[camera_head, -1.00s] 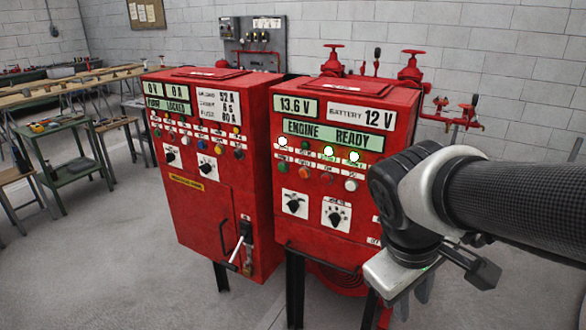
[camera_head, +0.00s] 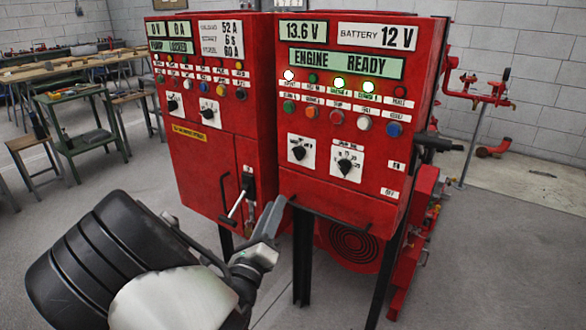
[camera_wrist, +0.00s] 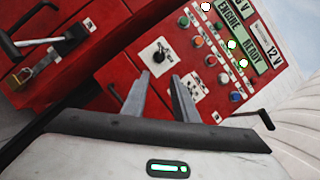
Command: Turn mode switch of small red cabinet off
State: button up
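The small red cabinet (camera_head: 345,195) is the right one, with an "ENGINE READY" display. Two black rotary switches on white plates sit low on its front: a left switch (camera_head: 299,152) and a right switch (camera_head: 346,165). The labels are too small to tell which is the mode switch. In the wrist view, the left switch (camera_wrist: 157,53) lies beyond the fingertips, roughly between them. The right switch (camera_wrist: 194,88) is partly behind the right finger. My gripper (camera_head: 270,222) is in front of and below the switches, open and empty. Its spread fingers also show in the wrist view (camera_wrist: 161,77).
A taller red cabinet (camera_head: 205,150) stands close on the left, with a lever handle (camera_head: 240,205) sticking out near my gripper. A black bar handle (camera_head: 330,215) juts from the small cabinet's lower edge. Red piping (camera_head: 478,90) is at right. The front right floor is clear.

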aim_at(296, 156)
jog(key=b+x, duration=0.2)
jog(key=x, duration=1.5)
jog(key=shift+w+a+b, duration=0.1)
jog(key=shift+w+b, duration=0.15)
jog(key=shift+b, duration=0.1)
grip_shut()
